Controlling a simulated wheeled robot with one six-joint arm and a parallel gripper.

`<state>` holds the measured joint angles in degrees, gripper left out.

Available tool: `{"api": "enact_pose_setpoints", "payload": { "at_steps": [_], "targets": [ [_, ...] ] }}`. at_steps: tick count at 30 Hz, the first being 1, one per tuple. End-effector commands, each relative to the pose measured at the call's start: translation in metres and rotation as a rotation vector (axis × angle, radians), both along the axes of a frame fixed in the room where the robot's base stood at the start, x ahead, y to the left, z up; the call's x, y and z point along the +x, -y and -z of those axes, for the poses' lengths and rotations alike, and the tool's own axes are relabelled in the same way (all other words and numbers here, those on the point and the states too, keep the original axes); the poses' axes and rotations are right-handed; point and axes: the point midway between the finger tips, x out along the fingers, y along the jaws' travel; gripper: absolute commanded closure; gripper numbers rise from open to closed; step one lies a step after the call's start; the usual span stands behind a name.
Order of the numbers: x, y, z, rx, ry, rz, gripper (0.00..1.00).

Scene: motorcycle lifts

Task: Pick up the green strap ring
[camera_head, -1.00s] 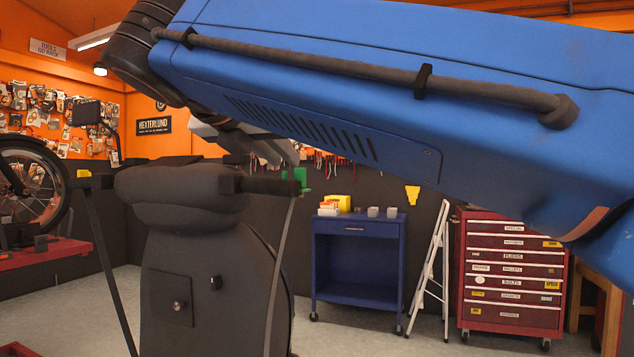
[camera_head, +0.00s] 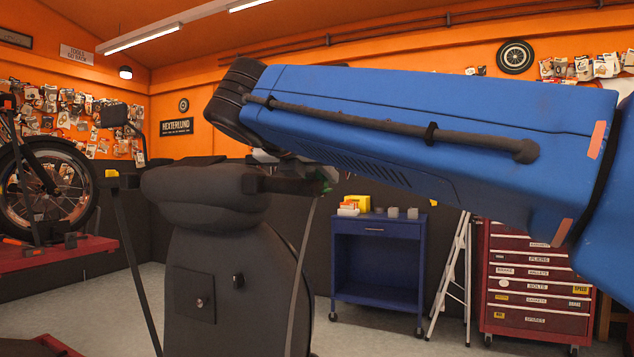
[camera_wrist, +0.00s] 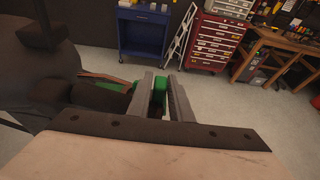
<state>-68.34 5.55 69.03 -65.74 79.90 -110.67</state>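The green strap ring (camera_wrist: 163,77) shows in the wrist view at the end of a dark bar, with more green to the left behind one finger. My gripper (camera_wrist: 162,84) has its two grey fingers apart, one on each side of green; whether they press on it is unclear. In the head view the green strap ring (camera_head: 326,178) is small, at the right end of the bar, partly hidden by my gripper (camera_head: 302,170), which is mostly covered by my blue arm.
A dark padded stand (camera_head: 240,270) carries the bar, and straps hang from both ends. Behind are a blue cart (camera_head: 378,262), a white stepladder (camera_head: 452,265) and a red tool chest (camera_head: 535,290). A motorcycle wheel (camera_head: 45,195) is at the left. Floor between is clear.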

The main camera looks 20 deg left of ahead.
Motion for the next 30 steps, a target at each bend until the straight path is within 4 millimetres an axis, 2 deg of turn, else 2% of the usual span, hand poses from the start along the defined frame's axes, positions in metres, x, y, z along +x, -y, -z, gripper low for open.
{"api": "enact_pose_setpoints", "payload": {
  "at_steps": [4,7,19,23,30],
  "targets": [
    [0.0,0.0,0.0,0.0,0.0,-0.001,0.81],
    [0.0,0.0,0.0,0.0,0.0,-0.001,1.0],
    [-0.001,0.0,-0.006,0.002,0.001,0.0,1.0],
    [0.0,-0.001,-0.022,0.003,0.002,-0.001,1.0],
    [0.0,-0.001,-0.063,0.004,0.002,0.0,1.0]
  ]
}}
